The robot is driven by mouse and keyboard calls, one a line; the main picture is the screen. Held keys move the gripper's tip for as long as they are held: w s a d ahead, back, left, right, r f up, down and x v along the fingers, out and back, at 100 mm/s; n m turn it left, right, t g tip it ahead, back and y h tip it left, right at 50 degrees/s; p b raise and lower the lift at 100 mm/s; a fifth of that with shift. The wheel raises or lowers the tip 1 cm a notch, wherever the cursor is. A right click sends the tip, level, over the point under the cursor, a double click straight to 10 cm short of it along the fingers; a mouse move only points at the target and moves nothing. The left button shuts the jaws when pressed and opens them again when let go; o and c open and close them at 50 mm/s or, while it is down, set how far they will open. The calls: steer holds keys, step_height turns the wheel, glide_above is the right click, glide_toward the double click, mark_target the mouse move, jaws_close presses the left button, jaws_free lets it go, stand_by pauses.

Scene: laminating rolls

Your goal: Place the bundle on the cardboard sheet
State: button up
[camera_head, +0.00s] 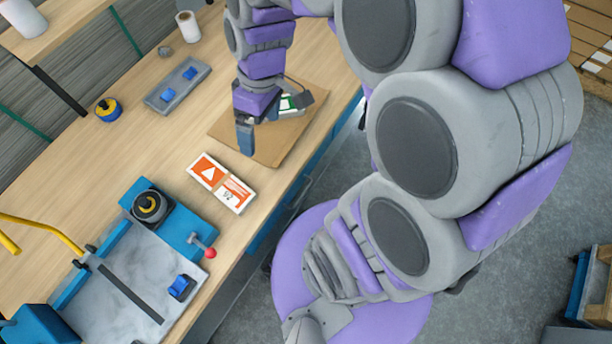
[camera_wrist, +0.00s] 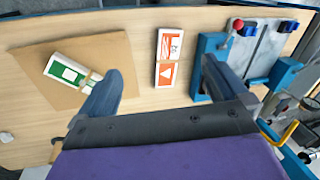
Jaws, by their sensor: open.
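The cardboard sheet (camera_head: 292,134) lies flat near the table's front edge, and it also shows at the left of the wrist view (camera_wrist: 52,98). A green and white bundle (camera_wrist: 70,72) with a tan band lies on it; in the head view this bundle (camera_head: 288,103) is partly hidden by my arm. An orange and white bundle (camera_head: 221,183), also banded, lies on the bare table beside the sheet; it is upper middle in the wrist view (camera_wrist: 168,58). My gripper (camera_wrist: 160,92) is open and empty. In the head view it (camera_head: 245,140) hangs over the sheet's left part.
A blue-framed machine (camera_head: 130,280) with a red-knobbed lever stands at lower left. A grey tray (camera_head: 178,86) with blue pieces, a yellow and blue roll (camera_head: 108,109) and a white roll (camera_head: 188,26) are farther back. Bare tabletop lies between them.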

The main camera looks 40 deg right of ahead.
steer(key=s+r+m+h, duration=0.1)
steer(key=s+m, duration=0.5)
steer(key=s, duration=0.9)
steer(key=shift+s+r+g+h, duration=0.15)
steer(key=shift+s+g+h, duration=0.1)
steer(key=shift+g+h, duration=0.25)
